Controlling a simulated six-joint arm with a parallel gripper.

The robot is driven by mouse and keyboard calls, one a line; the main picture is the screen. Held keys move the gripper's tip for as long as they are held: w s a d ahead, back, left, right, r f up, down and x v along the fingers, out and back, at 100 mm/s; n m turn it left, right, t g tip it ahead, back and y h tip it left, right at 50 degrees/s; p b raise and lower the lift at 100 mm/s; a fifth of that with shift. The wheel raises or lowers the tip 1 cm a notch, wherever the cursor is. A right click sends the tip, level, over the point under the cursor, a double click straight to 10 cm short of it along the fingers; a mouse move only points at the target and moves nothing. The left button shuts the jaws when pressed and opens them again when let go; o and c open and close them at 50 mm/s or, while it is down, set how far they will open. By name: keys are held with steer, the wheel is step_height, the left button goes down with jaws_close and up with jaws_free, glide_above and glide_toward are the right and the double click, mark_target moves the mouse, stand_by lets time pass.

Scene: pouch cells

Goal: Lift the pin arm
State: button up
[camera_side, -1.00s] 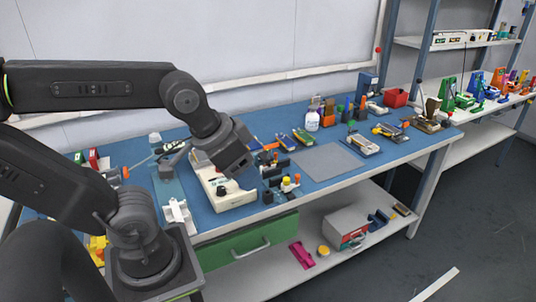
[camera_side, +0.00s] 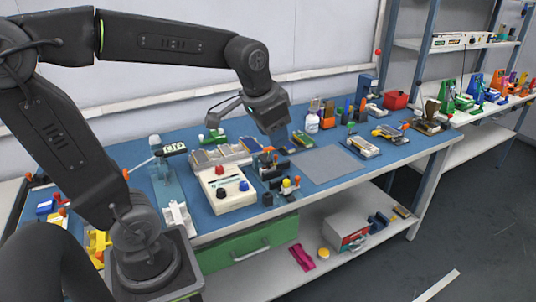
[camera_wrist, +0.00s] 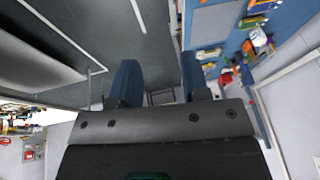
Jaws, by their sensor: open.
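My gripper (camera_side: 281,139) hangs over the bench, fingers downward, just above and behind a small dark fixture (camera_side: 270,178) with orange, yellow and red knobs. I cannot tell for certain which part is the pin arm; it may belong to this fixture, which the gripper partly overlaps. In the wrist view my two blue fingers (camera_wrist: 160,90) stand apart with nothing between them but distant grey floor.
A grey mat (camera_side: 325,165) to the right is bare. A white bottle (camera_side: 312,123) and several tools stand farther back.

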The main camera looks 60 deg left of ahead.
steer(key=w+a+f+g, duration=0.1)
steer(key=w+a+f, duration=0.3)
steer(key=a, duration=0.4)
steer(key=w+a+f+g, duration=0.25)
steer(key=w+a, duration=0.25)
steer(key=a, duration=0.3)
steer(key=w+a+f+g, duration=0.1)
steer(key=w+a+f, duration=0.3)
steer(key=a, duration=0.4)
step_height(320, 180, down, 14)
steer(key=a, duration=0.2)
steer(key=shift+a+r+y, duration=0.25)
steer(key=shift+a+y, duration=0.05)
steer(key=shift+y, duration=0.1)
steer(key=shift+s+t, duration=0.1)
steer(key=shift+t, duration=0.15)
